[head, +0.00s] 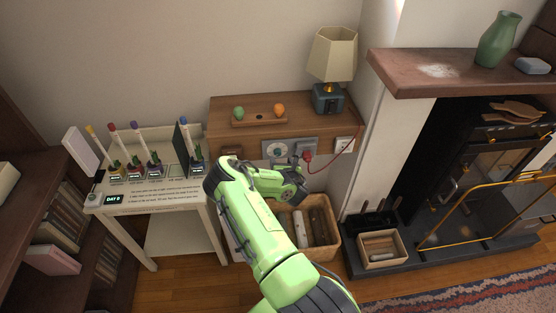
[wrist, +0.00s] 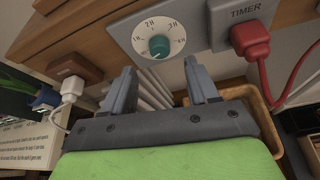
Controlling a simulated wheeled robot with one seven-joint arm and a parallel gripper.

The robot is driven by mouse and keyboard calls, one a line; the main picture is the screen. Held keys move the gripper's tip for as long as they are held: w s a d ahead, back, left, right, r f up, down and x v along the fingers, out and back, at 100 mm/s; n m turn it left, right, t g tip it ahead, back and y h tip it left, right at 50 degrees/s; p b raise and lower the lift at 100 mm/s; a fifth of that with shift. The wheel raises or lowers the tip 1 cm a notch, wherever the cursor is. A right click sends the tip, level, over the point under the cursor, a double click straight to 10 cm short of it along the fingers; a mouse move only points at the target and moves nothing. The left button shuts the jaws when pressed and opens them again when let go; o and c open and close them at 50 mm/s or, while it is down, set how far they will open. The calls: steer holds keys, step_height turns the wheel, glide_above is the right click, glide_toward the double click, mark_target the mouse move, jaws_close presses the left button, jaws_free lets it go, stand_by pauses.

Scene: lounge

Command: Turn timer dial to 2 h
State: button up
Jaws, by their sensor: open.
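The timer dial (wrist: 158,47) is a teal knob on a grey plate (wrist: 120,34) with a white round face, fixed to the front of the wooden cabinet. Hour labels, including 1H and 2H, ring the knob; I cannot tell surely which one it points to. In the head view the dial (head: 278,151) shows just above my bent arm. My gripper (wrist: 157,73) is open and empty. Its two fingers are spread just below the dial plate in the wrist view, apart from the knob.
A red plug (wrist: 247,38) sits in the TIMER socket right of the dial, its cord running toward the lamp (head: 332,62). A white plug (wrist: 72,88) is at left. A basket (head: 328,262) stands below; a plant table (head: 150,205) is at left.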

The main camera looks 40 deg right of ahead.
mark_target(278, 154)
steer(key=b+x, duration=0.1)
steer(key=x, duration=0.4)
steer(key=shift+w+d+f+b, duration=0.1)
steer(key=shift+w+f+b, duration=0.1)
steer(key=shift+b, duration=0.1)
steer(key=shift+r, duration=0.1)
steer(key=c, duration=1)
steer(key=shift+c, duration=0.2)
